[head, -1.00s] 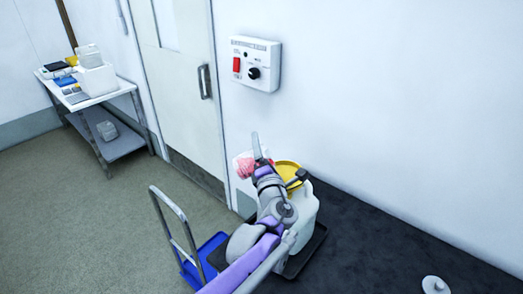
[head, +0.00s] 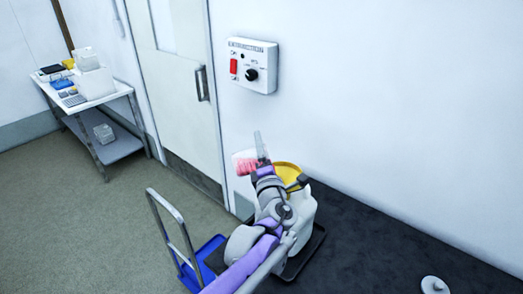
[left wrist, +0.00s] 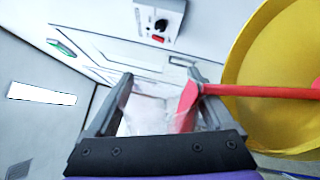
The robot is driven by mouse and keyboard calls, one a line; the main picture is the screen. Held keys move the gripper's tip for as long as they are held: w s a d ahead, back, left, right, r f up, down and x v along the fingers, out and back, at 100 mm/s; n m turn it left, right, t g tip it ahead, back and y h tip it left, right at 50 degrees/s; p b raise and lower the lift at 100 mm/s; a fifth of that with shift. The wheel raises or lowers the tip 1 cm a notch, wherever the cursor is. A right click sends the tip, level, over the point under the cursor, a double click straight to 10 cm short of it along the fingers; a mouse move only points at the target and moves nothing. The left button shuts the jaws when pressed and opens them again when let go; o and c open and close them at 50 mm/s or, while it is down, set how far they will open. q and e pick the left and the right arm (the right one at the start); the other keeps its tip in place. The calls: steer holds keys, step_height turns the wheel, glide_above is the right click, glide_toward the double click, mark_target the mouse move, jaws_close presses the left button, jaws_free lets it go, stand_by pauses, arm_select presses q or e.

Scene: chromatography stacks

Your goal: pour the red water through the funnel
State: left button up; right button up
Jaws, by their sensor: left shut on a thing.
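My left gripper (head: 259,150) is shut on a clear container (head: 238,156) with pinkish-red water (head: 246,167) in it. The left wrist view shows the clear container (left wrist: 147,110) between the two fingers, with red water (left wrist: 188,104) gathered at one side. A red stream (left wrist: 260,91) runs from the container across the yellow funnel (left wrist: 242,62); its landing point is outside that view. In the head view, the funnel (head: 287,169) sits on a white jug (head: 304,212), partly hidden by my arm. My right gripper is not in view.
The jug stands on a black tray (head: 312,246) on the dark floor area near the wall. A blue trolley (head: 186,272) with a metal handle is to the left. A white control box (head: 253,66) is on the wall. A side table (head: 120,88) holds several items.

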arm_select(q)
steer(key=shift+d+m, duration=0.2)
steer(key=shift+m, duration=0.4)
steer(key=shift+w+d+m+b, duration=0.1)
steer(key=shift+d+m+b, duration=0.2)
steer(key=shift+m, duration=0.4)
steer(key=shift+a+f+h, duration=0.1)
steer(key=shift+h, duration=0.2)
steer(key=shift+f+m, duration=0.1)
steer(key=shift+m, duration=0.5)
steer(key=shift+d, duration=0.2)
steer(key=shift+d+m+b, duration=0.2)
steer(key=shift+m+b, duration=0.1)
steer(key=shift+m, duration=0.4)
